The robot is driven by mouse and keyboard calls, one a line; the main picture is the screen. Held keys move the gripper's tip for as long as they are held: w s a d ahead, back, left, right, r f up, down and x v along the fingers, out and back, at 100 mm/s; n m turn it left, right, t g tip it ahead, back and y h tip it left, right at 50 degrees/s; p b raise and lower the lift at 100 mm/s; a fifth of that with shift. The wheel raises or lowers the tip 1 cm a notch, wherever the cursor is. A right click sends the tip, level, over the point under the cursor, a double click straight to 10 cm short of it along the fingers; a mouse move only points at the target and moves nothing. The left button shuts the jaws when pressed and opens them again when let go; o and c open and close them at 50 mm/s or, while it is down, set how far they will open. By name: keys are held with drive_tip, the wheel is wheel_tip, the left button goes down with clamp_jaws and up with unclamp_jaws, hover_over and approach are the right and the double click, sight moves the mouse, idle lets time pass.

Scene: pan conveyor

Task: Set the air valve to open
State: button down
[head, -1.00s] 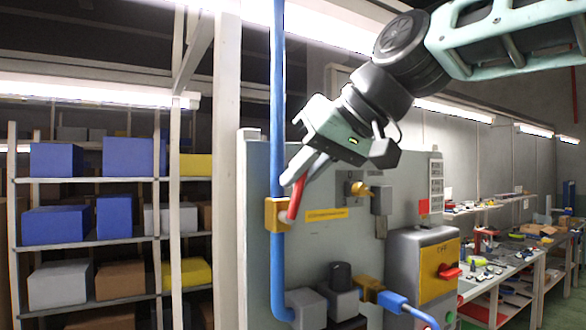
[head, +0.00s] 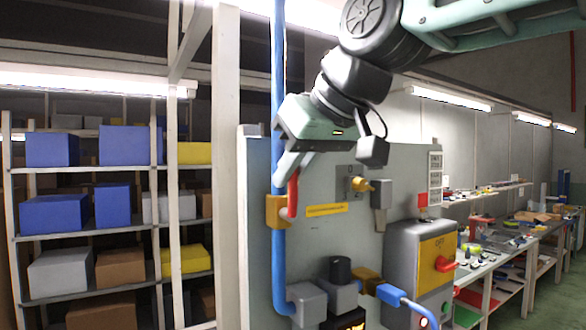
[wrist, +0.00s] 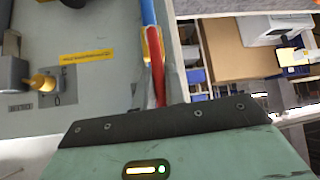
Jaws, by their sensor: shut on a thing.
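The air valve has a brass-yellow body (head: 276,212) on a vertical blue pipe (head: 278,100). Its red lever (head: 293,194) points up from the body, nearly upright and close beside the pipe, almost in line with it. My gripper (head: 287,172) comes from above and is shut on the upper part of the lever. In the wrist view, the red lever (wrist: 157,85) runs from the yellow valve body (wrist: 152,45) down behind the edge of my gripper housing. The fingertips are hidden there.
The grey panel (head: 330,235) carries a yellow label strip (head: 326,210), a small brass knob (head: 361,184) and a black knob (head: 340,269). A control box (head: 436,262) with a red switch stands to the right. Shelves with boxes (head: 52,150) are at the left.

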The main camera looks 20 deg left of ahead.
drive_tip(key=c, duration=1.5)
unclamp_jaws()
drive_tip(key=shift+f, duration=0.15)
drive_tip(key=shift+o, duration=0.2)
drive_tip(key=b+v, duration=0.3)
drive_tip(key=v, duration=1.4)
drive_tip(key=shift+r+b, duration=0.25)
drive_tip(key=shift+b, duration=0.15)
drive_tip(key=shift+d, duration=0.1)
wheel_tip(320, 180, down, 31)
drive_tip(key=d+m+g+h+b, duration=0.2)
drive_tip(key=d+h+b, duration=0.1)
drive_tip(key=h+b, duration=0.15)
drive_tip(key=s+d+f+g+h+b, duration=0.1)
drive_tip(key=s+d+f, duration=0.3)
drive_tip(key=f, duration=0.4)
drive_tip(key=s+d+f+m+b, duration=0.1)
drive_tip(key=s+d+f, duration=0.3)
drive_tip(key=f, duration=0.5)
drive_tip(key=s+d+f+m+g+h+b, duration=0.1)
drive_tip(key=s+d+f, duration=0.4)
drive_tip(key=d+f, duration=0.2)
wheel_tip(320, 180, down, 2)
drive_tip(key=shift+d+f+g+h+b, duration=0.15)
drive_tip(key=shift+d+g+h+b, duration=0.15)
drive_tip(key=shift+h, duration=0.05)
